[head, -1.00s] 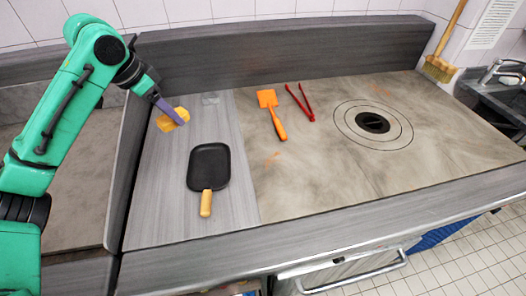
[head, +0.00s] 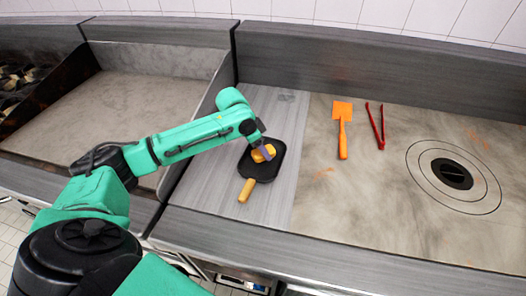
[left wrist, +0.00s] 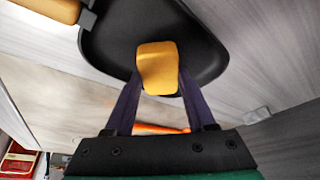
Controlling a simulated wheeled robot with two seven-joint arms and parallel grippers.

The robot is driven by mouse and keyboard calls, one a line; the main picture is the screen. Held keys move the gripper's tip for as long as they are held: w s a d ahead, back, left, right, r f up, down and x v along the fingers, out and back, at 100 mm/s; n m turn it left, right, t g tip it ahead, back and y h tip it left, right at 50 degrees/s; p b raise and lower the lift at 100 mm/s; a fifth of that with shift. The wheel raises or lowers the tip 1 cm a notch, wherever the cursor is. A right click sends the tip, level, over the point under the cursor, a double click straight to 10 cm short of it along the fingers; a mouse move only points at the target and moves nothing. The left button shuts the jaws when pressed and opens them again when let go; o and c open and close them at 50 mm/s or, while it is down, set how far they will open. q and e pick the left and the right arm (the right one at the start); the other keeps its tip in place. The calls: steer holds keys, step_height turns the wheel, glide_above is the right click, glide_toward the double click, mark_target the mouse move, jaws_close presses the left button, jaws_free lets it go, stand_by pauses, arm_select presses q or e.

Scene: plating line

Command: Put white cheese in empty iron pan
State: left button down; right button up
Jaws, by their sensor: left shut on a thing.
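A black pan (head: 272,168) with a wooden handle (head: 246,190) lies on the grey wood-grain counter. My left gripper (head: 265,146) is over the pan, shut on a yellow-orange piece (head: 258,155). The left wrist view shows this piece (left wrist: 157,66) between the two purple fingers of the gripper (left wrist: 157,85), in front of the pan's dark inside (left wrist: 110,35). I cannot tell whether the piece touches the pan. I see no clearly white cheese; a small pale grey piece (left wrist: 257,115) lies on the counter. My right gripper is out of view.
An orange spatula (head: 342,130) and red tongs (head: 377,127) lie on the stone-like surface to the right, near a round burner (head: 452,174). A raised back wall (head: 400,80) runs behind. A walled, empty basin-like area (head: 120,95) is left.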

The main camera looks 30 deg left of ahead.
arm_select(q)
step_height(320, 180, down, 2)
steer(key=shift+a+f, duration=0.1)
steer(key=shift+a, duration=0.05)
steer(key=shift+c, duration=1.8)
jaws_free()
steer(key=shift+f, duration=0.1)
steer(key=shift+o, duration=0.6)
